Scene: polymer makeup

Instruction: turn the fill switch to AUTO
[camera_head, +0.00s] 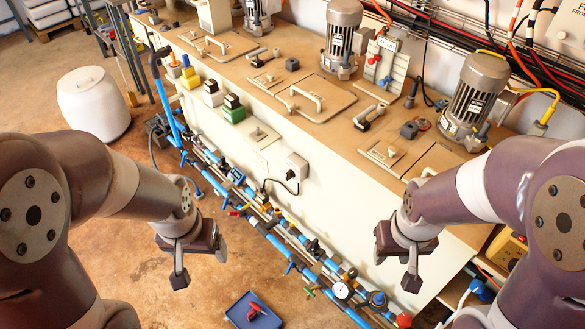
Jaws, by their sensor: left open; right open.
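I cannot make out a switch marked fill or an AUTO label at this size. Small boxes with dark tops stand along the front of the long tank unit: a green one (233,110) and a white one (212,94). A white box with a black cable (297,166) is on the front wall. A pale upright panel with red and blue parts (380,60) stands on the top. My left gripper (201,266) is open and empty over the floor in front of the unit. My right gripper (395,270) is open and empty before the unit's right part.
Blue pipes with valves and gauges (290,238) run along the foot of the unit. Motors (475,100) and hatches (310,97) are on its top. A white barrel (93,105) stands at the left. A blue tray (242,318) with a red item lies on the floor. A yellow box (507,247) is at lower right.

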